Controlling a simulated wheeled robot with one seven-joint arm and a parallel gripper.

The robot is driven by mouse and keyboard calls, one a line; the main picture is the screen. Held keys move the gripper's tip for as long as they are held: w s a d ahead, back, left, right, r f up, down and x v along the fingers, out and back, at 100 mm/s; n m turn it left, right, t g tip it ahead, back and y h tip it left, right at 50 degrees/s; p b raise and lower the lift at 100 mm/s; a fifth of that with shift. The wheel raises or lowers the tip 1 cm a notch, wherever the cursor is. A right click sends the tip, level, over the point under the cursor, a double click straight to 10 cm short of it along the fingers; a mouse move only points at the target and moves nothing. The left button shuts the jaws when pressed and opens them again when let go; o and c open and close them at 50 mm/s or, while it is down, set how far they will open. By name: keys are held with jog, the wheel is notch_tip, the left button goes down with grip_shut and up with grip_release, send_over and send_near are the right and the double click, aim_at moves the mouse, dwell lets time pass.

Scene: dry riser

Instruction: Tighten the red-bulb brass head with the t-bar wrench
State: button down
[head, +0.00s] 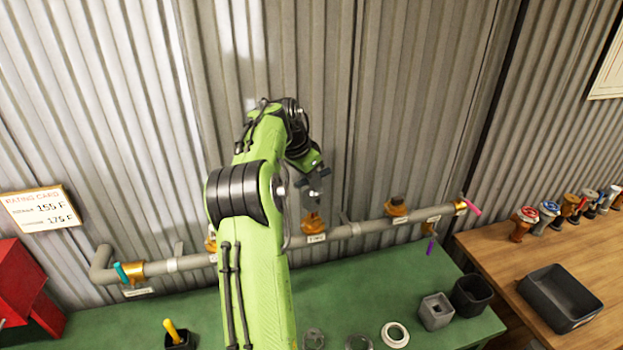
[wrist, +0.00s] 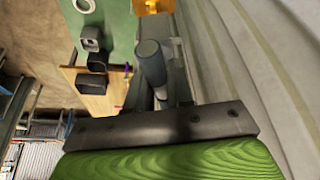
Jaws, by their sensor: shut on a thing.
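My gripper (head: 315,172) is at the end of the green arm, just above a brass fitting (head: 313,222) on the grey pipe. It is shut on a dark grey bar, which I take to be the t-bar wrench (wrist: 151,62); its cylinder stands out past the jaw in the wrist view. In the head view the wrench is small and partly merged with the gripper. I cannot make out a red bulb on the fitting below, nor whether the wrench touches it.
The grey pipe (head: 370,226) runs along the corrugated wall, with another brass fitting (head: 396,208) to the right. The green bench (head: 225,316) holds rings and two cups. A wooden table (head: 510,272) carries a black tray (head: 560,297) and several coloured-top heads (head: 523,222).

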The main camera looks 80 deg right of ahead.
aim_at(310, 191)
jog(key=shift+f+b, duration=1.45)
jog(key=shift+f, duration=0.75)
jog(key=shift+r+m+p, duration=0.25)
jog(key=shift+m+p, duration=0.25)
jog(key=shift+p, duration=0.4)
jog(key=m+g+y+p, duration=0.1)
jog(key=m+p, duration=0.1)
jog(key=p, duration=0.2)
jog(key=shift+d+r+m, duration=0.1)
jog(key=shift+m, duration=0.3)
jog(key=shift+m+y+p, duration=0.3)
jog(key=shift+m+p, duration=0.5)
jog(key=shift+p, duration=0.05)
jog(key=shift+f+m, duration=0.25)
jog(key=shift+m, duration=0.25)
jog(key=shift+f+n+b, duration=0.2)
jog(key=shift+n+b, duration=0.5)
jog(key=shift+b, duration=0.45)
jog(key=shift+r, duration=0.15)
